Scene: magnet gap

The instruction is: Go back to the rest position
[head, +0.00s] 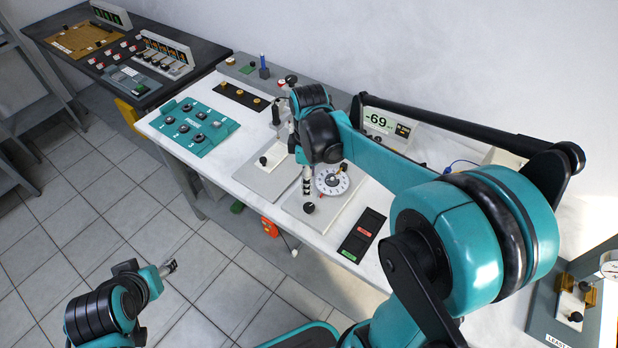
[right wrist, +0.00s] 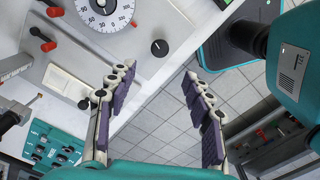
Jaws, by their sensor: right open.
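My right gripper (right wrist: 157,77) is open and empty in the right wrist view, its fingers spread over the table's front edge and the floor. In the head view my right arm reaches across the table from the right, and the right gripper (head: 307,185) points down beside a white dial (head: 331,183), partly hidden by its wrist. The dial also shows in the right wrist view (right wrist: 105,18), with a black knob (right wrist: 160,47) near the fingertips. My left gripper (head: 169,267) is over the floor at lower left, away from the table; its finger opening is too small to judge.
The white table (head: 230,172) holds a teal button panel (head: 193,127), a display reading -69 (head: 386,125) and a black panel with red and green labels (head: 362,235). A dark bench (head: 60,62) stands at the back left. The tiled floor (head: 110,215) at left is clear.

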